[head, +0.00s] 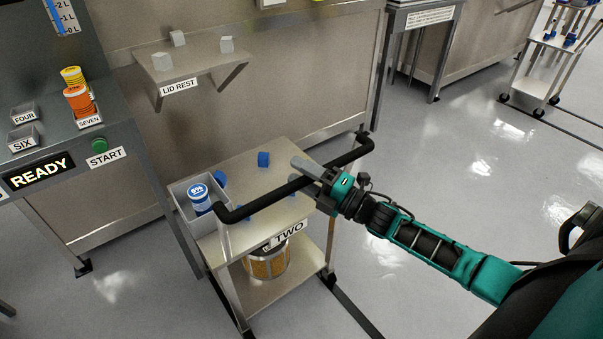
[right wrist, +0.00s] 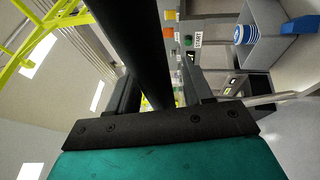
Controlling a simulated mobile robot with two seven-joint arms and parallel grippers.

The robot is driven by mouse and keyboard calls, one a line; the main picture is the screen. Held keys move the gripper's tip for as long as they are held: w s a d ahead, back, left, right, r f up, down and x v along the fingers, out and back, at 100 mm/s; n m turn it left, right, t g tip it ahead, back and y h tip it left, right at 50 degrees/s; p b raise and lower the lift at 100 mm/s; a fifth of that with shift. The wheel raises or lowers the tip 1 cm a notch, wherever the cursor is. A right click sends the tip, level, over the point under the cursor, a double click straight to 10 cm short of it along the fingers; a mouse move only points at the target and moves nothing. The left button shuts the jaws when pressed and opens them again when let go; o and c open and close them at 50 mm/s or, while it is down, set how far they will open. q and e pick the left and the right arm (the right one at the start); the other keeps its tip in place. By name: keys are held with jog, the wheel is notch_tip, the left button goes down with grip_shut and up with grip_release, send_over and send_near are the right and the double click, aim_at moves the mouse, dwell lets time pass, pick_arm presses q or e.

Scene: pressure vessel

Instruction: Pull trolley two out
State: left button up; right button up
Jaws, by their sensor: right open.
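Trolley two (head: 262,165) is a steel cart with a "TWO" label on its front edge and a black handle bar (head: 262,199) raised above its top. It stands against the steel bench. My right gripper (head: 308,178) is at the middle of the bar, its jaws open. In the right wrist view the bar (right wrist: 150,50) runs between the two open fingers (right wrist: 158,95); I cannot tell whether either finger touches it. In the head view one grey finger shows above the bar. The lower finger is mostly hidden. My left gripper is not in view.
The trolley top bears a grey bin (head: 188,219) with a blue-and-white cup (head: 199,196) and several blue blocks. A basket-like pot (head: 267,262) stands on its lower shelf. Dark floor rails run out from it. The floor (head: 440,170) at right is open; another cart (head: 535,70) stands far right.

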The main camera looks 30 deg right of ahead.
grip_shut()
dwell(0.5)
